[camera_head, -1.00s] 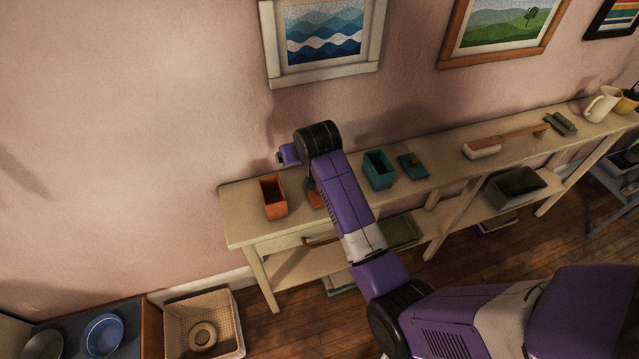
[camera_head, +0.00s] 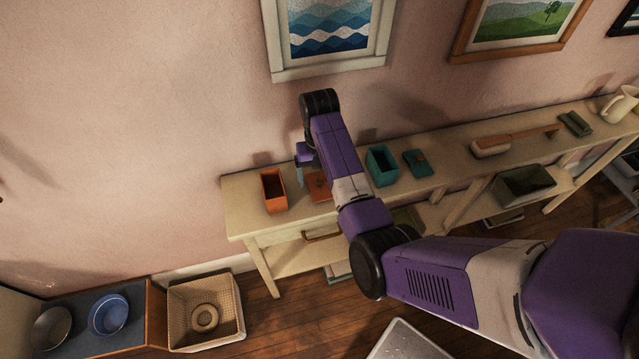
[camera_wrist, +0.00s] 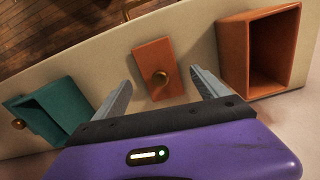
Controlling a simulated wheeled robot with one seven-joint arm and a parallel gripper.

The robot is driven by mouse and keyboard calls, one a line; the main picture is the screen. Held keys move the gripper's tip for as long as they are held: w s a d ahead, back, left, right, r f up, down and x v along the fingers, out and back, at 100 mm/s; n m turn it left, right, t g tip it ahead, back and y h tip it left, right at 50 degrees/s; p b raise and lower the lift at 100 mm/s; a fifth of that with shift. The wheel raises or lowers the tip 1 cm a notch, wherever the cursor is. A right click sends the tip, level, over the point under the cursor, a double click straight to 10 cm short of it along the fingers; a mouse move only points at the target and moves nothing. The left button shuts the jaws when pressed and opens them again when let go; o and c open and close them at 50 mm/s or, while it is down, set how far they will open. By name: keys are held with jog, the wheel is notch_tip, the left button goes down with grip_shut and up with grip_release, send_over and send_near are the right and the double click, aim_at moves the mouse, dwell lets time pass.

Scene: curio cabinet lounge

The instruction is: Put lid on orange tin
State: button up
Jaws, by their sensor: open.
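The orange tin (camera_head: 274,190) stands open at the left end of the shelf top; in the wrist view the tin (camera_wrist: 259,52) is at the right and looks empty. The orange lid (camera_head: 318,187) lies flat on the shelf just right of the tin. In the head view the fingers are partly hidden by my arm.
A teal tin (camera_head: 381,166) and its teal lid (camera_head: 416,163) sit to the right on the shelf. Further right are a brush (camera_head: 490,146) and a cream pitcher (camera_head: 620,104). A wicker basket (camera_head: 206,314) is on the floor. The wall is close behind.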

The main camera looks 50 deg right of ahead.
jog(key=shift+f, duration=1.2)
jog(key=c, duration=1.4)
jog(key=shift+r, duration=0.15)
jog(key=shift+c, duration=0.2)
notch_tip(320, 180, up, 15)
jog(key=p, duration=0.4)
notch_tip(320, 180, up, 5)
send_over(319, 180)
jog(key=shift+b, duration=0.45)
